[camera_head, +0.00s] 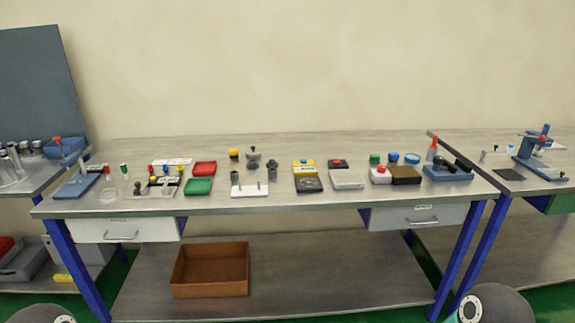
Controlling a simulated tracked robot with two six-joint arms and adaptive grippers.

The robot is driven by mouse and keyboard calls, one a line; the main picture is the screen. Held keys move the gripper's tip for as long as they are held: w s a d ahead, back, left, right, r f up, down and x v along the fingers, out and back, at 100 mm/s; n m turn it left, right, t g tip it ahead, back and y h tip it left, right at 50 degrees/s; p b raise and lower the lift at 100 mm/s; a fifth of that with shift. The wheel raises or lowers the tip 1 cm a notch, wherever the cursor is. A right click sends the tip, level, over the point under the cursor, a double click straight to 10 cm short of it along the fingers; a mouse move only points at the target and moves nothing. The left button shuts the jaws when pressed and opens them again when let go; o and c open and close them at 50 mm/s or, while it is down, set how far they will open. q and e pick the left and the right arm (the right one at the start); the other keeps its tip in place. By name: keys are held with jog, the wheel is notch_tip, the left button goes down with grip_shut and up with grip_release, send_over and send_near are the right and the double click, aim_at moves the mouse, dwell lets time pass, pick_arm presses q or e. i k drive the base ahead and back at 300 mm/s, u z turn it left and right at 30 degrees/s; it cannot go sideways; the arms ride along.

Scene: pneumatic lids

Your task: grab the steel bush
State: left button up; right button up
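I cannot tell for sure which small grey part is the steel bush. A grey upright cylindrical part (272,169) stands on the middle of the workbench (330,202). To its left and behind it is a grey knobbed part (253,158). Another short grey cylinder (235,178) is at the left end of a white block (250,191) with small pegs. A small grey upright piece (482,156) stands on the right-hand bench. Neither of my grippers is in view; only rounded parts of my arms show at the bottom left and bottom right edges.
Red (204,168) and green (198,186) trays lie left of centre. Yellow (304,168) and black (308,184) boxes lie right of it. Blue fixtures stand at the left (75,187) and right (447,172). The bench's front middle strip is clear. A brown bin (210,289) sits below.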

aim_at(234, 175)
jog(key=i, duration=1.15)
jog(key=u, duration=0.75)
jog(key=i, duration=0.3)
jog(key=u, duration=0.25)
jog(key=k, duration=0.85)
jog(key=u, duration=0.15)
jog(key=i, duration=0.9)
jog(key=z, duration=0.05)
